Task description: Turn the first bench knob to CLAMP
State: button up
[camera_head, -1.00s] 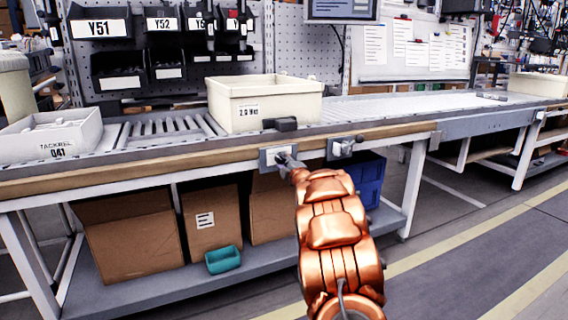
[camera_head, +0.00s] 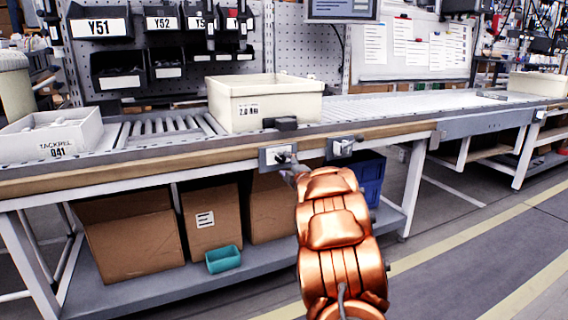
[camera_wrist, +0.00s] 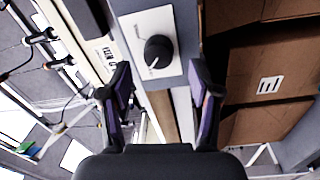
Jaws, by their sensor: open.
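The first bench knob (camera_wrist: 158,52) is a round black knob with a white pointer line on a pale plate. In the wrist view its line points toward the bottom, slightly left; no label on the plate is readable. In the head view its plate (camera_head: 268,158) is on the bench's front edge, the left of two fixtures, partly hidden by my gripper (camera_head: 287,166). In the wrist view my gripper (camera_wrist: 162,88) is open, its fingers apart with nothing held. The knob appears beyond the fingertips, roughly centred between them; I see no contact.
A second fixture (camera_head: 342,147) is close by on the right along the same edge. A cream bin (camera_head: 262,108) and a small dark block (camera_head: 286,124) sit on the bench above. Cardboard boxes (camera_head: 130,240) and a teal bin (camera_head: 223,259) are on the shelf below.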

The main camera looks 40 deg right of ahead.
jog(key=v, duration=0.9)
jog(key=shift+r, duration=0.1)
dwell(0.4)
jog(key=s+a+r+m+g+h+p, duration=0.15)
jog(key=a+r+m+g+p, duration=0.25)
jog(key=a+r+p, duration=0.5)
jog(key=s+a+r+m+g+p, duration=0.3)
jog(key=a+r+m+g+p, duration=0.25)
jog(key=p, duration=0.45)
jog(key=s+a+r+g+y+p, duration=0.2)
jog(key=s+a+r+p, duration=0.3)
jog(key=s+a, duration=0.6)
jog(key=s+a+r+m+g+y+p, duration=0.1)
jog(key=s+a+r+g+y+p, duration=0.2)
jog(key=s+a+p, duration=0.6)
jog(key=s+a+r+m+g+y+p, duration=0.1)
jog(key=s+a+r+g+p, duration=0.4)
jog(key=s+a, duration=0.8)
jog(key=r+y+p, duration=0.1)
jog(key=r+p, duration=0.1)
jog(key=p, duration=0.1)
